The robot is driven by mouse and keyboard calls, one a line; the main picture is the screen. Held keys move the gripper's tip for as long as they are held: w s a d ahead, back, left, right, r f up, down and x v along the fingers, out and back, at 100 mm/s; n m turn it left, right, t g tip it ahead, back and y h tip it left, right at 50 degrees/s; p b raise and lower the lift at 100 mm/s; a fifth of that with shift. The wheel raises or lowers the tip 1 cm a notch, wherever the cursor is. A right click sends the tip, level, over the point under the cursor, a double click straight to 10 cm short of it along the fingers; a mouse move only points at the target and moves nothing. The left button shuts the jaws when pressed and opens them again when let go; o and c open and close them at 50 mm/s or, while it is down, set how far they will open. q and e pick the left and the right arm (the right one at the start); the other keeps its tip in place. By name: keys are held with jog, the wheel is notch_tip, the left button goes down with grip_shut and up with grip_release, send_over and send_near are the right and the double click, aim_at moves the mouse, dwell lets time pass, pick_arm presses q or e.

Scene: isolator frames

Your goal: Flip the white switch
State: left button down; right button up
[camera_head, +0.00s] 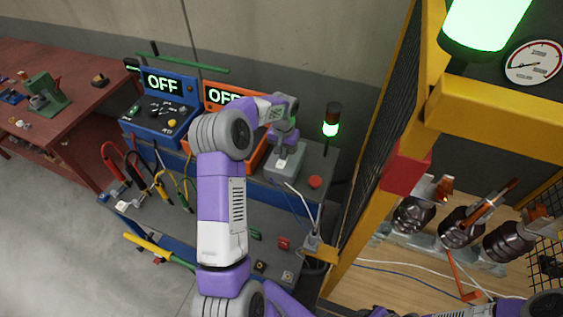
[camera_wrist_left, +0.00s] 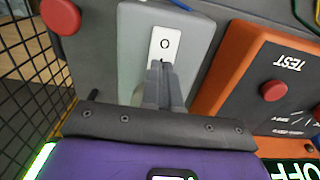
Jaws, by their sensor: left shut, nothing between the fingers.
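The white switch (camera_wrist_left: 165,44) is a small rocker plate marked "O" on a grey box (camera_wrist_left: 196,38), in the left wrist view. The grey box also shows in the head view (camera_head: 287,163) on the bench. My left gripper (camera_wrist_left: 157,68) is shut and empty, its fingertips at the lower edge of the white switch. Whether they touch it I cannot tell. The fingers hide the switch's lower part. In the head view my left gripper (camera_head: 284,143) is over the grey box and hides most of the switch. My right gripper is not in view.
A red button (camera_wrist_left: 60,15) is beside the grey box. An orange panel marked "TEST" (camera_wrist_left: 265,60) stands close on its other side. A blue panel (camera_head: 165,105) reads "OFF". A yellow frame (camera_head: 380,200) with mesh rises at the right. A green-lit lamp (camera_head: 331,128) stands behind.

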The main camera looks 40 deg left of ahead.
pick_arm(q)
jog(key=shift+f, duration=0.25)
jog(key=shift+r, duration=0.1)
jog(key=shift+r+p, duration=2.25)
jog(key=shift+r, duration=1.25)
jog(key=shift+s+f, duration=0.1)
